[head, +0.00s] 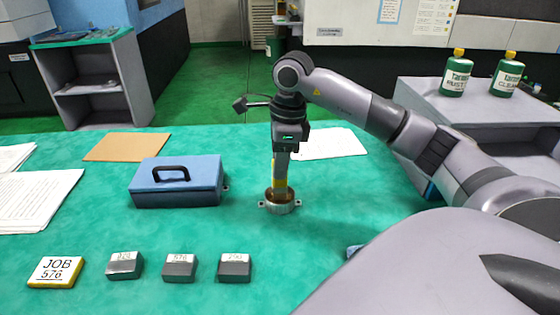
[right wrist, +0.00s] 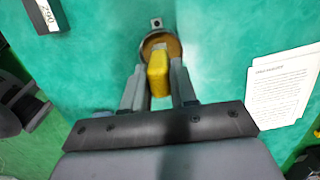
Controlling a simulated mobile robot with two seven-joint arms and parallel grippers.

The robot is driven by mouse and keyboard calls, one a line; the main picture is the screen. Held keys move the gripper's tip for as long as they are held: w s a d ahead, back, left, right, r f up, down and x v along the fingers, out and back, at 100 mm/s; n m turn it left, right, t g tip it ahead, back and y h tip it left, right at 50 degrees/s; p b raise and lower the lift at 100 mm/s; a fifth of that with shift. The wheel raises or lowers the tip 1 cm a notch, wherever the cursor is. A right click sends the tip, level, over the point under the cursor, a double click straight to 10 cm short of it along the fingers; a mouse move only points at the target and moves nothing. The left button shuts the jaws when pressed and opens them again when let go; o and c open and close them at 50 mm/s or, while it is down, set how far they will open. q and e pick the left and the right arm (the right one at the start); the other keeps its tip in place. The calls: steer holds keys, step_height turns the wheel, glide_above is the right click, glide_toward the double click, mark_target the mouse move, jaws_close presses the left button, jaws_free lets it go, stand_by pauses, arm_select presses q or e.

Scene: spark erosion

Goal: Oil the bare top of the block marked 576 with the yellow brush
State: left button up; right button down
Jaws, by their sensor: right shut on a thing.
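My right gripper (head: 281,168) points down, shut on the yellow brush (head: 280,185). The brush stands roughly upright with its lower end in or over a small round metal cup (head: 281,206); its bristles are hidden. In the right wrist view the yellow handle (right wrist: 158,75) sits between the fingers, in front of the cup (right wrist: 160,41). Three dark blocks with pale tops stand at the front: the middle block (head: 180,268) seems marked 576, between a left block (head: 124,266) and a right block (head: 234,269) whose numbers are hard to read. My left gripper is not in view.
A yellow-edged card (head: 56,271) reads JOB 576, left of the blocks. A blue toolbox (head: 178,184) stands left of the cup. Papers lie far left and behind the cup (head: 330,143). Two green bottles (head: 456,77) stand right. The green table between cup and blocks is clear.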

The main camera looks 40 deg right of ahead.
steer(key=shift+f+b, duration=0.35)
steer(key=shift+f, duration=0.2)
stand_by(1.3)
steer(key=shift+r, duration=0.1)
step_height(320, 180, up, 7)
steer(key=p, duration=0.6)
stand_by(0.6)
